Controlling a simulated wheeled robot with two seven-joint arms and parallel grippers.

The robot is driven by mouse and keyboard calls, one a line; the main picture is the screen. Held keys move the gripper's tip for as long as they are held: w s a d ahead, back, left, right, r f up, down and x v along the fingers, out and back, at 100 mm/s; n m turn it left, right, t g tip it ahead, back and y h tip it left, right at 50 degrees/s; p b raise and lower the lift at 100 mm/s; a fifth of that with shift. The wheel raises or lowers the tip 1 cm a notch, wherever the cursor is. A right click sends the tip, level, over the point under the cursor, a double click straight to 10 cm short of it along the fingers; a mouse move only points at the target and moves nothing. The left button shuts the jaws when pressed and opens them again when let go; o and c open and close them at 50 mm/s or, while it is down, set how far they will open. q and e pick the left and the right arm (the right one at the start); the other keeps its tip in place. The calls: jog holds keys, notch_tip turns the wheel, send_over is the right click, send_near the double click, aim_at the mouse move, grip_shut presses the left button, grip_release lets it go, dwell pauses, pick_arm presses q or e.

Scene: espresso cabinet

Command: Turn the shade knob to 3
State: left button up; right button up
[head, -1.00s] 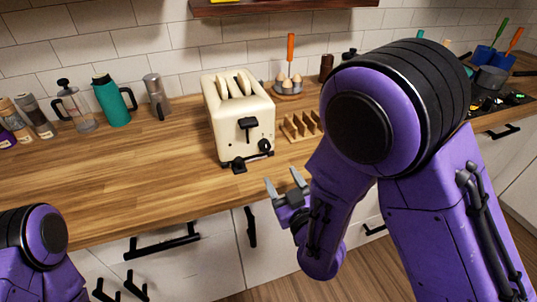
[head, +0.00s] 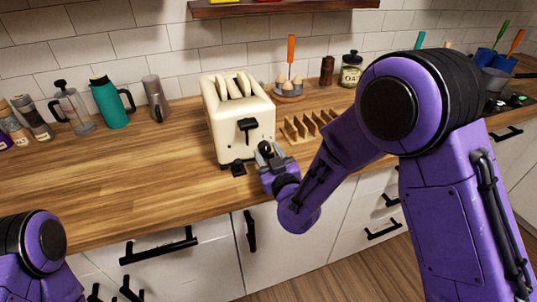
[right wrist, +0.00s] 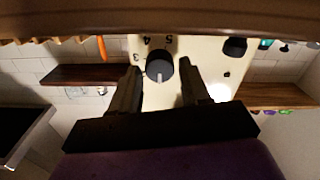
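The cream toaster (head: 222,128) stands on the counter with bread slices in its top. Its dark round shade knob (right wrist: 160,66) shows in the right wrist view, with the figures 3, 4 and 5 around its upper side and a pale pointer mark toward the picture's bottom. My left gripper is out of view.
A black lever (head: 248,125) sticks out of the toaster's front. A wooden rack (head: 305,127) and an egg holder (head: 288,91) stand to its right. A teal jug (head: 110,102) and a French press (head: 73,110) stand to the left. The counter at left front is clear.

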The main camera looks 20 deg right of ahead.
jog(key=c, duration=0.6)
jog(key=shift+m, duration=0.3)
jog(key=m+b, duration=0.1)
jog(key=m, duration=0.2)
jog(key=shift+f+m, duration=0.15)
jog(key=shift+m, duration=0.15)
jog(key=m+b, duration=0.1)
jog(key=m, duration=0.2)
jog(key=shift+m, duration=0.4)
jog(key=m+b, duration=0.1)
jog(key=m, duration=0.5)
jog(key=shift+b, duration=0.35)
jog(key=m+b, duration=0.2)
jog(key=m, duration=0.3)
jog(key=shift+m, duration=0.3)
